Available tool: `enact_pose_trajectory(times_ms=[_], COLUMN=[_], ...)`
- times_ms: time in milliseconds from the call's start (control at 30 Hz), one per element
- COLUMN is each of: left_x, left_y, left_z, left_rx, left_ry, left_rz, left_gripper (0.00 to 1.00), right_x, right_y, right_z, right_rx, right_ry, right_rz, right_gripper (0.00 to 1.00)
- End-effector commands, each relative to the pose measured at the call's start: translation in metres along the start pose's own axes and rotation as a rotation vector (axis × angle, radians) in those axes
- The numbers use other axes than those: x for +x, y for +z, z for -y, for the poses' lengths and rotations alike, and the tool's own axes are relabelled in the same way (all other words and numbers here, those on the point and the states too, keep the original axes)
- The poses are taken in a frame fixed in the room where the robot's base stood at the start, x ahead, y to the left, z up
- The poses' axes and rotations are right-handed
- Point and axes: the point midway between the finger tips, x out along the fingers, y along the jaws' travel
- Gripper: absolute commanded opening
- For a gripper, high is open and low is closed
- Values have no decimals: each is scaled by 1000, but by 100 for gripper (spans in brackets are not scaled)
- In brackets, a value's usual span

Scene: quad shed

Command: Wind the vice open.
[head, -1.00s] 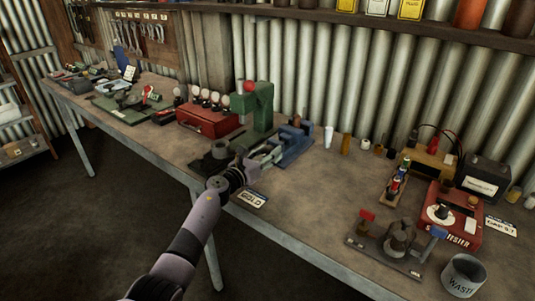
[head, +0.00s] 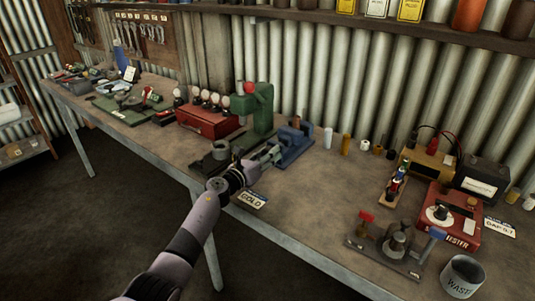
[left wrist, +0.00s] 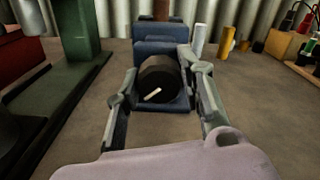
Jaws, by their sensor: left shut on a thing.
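The blue vice (head: 293,147) stands on the bench near its middle; it also shows in the left wrist view (left wrist: 160,48). A dark round knob (left wrist: 158,76) faces the wrist camera in front of the vice's blue body. A short white line on the knob's face lies low and slants up to the right. My left gripper (head: 268,154) reaches the vice from the front. Its fingers are shut on the knob, one on each side. The gripper hides the knob in the head view. My right gripper is not in view.
A green press (head: 263,108) with a red knob stands close behind and left of the vice. A red box (head: 205,120) is farther left. A white cylinder (head: 328,138) and a brass one (head: 345,144) stand to the right. A "GOLD" plate (head: 251,199) lies near the front edge.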

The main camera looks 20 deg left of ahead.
Motion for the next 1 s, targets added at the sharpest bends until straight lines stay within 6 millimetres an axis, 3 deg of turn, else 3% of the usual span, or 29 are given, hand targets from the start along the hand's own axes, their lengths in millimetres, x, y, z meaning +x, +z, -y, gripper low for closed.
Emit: enact_pose_trajectory(times_ms=[700, 1000], left_x=[0, 0], left_y=[0, 0], left_z=[0, 0], left_rx=[-651, -846], left_ry=[2, 2], left_rz=[-2, -2], left_gripper=[8, 8], right_x=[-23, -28], right_y=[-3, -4], right_z=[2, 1], right_rx=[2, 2], right_ry=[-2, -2], right_rz=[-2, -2], right_gripper=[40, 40])
